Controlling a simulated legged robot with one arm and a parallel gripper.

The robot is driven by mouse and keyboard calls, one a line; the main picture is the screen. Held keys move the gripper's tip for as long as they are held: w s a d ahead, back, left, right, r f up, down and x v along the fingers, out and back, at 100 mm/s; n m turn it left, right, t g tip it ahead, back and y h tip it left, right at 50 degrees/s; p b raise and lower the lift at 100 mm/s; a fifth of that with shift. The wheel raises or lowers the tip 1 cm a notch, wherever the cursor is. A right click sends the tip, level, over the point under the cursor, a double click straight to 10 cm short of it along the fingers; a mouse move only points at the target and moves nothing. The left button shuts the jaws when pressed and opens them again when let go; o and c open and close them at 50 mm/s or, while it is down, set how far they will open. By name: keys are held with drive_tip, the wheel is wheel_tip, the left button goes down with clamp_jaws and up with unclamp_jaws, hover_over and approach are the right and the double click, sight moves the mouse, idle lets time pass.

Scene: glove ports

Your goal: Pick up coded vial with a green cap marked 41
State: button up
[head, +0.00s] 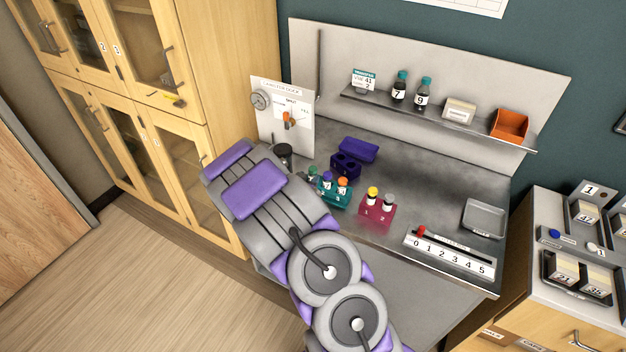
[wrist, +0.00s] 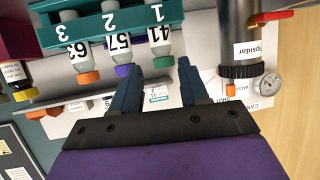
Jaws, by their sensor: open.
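The vial marked 41 (wrist: 160,36) has a green cap (wrist: 162,62) and stands in slot 1 of a teal rack (wrist: 110,22), upside down in the wrist view. In the head view its green cap (head: 312,171) shows at the left end of the teal rack (head: 334,198). My gripper (wrist: 174,66) is open and empty in the wrist view. In the head view my arm hides the gripper.
A purple-capped vial marked 57 (wrist: 121,48) and an orange-capped vial (wrist: 84,55) share the rack. A dark-topped cylinder (wrist: 240,45) stands close beside the right finger. A magenta rack (head: 377,212) and a dark purple rack (head: 346,165) stand nearby.

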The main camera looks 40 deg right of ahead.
sight(310, 174)
drive_tip(key=shift+x, duration=1.1)
drive_tip(key=shift+w+a, duration=0.25)
drive_tip(key=x, duration=0.3)
drive_tip(key=b+x, duration=0.1)
drive_tip(key=x, duration=0.1)
drive_tip(key=shift+s+d+f, duration=0.1)
drive_tip(key=shift+s+d, duration=0.05)
drive_tip(key=shift+d, duration=0.4)
drive_tip(key=shift+a, duration=0.35)
drive_tip(key=shift+a+r, duration=0.25)
drive_tip(key=shift+a, duration=0.2)
drive_tip(key=shift+c, duration=2.8)
drive_tip(key=shift+d, duration=0.2)
drive_tip(key=shift+c, duration=0.7)
drive_tip(key=shift+d, duration=0.35)
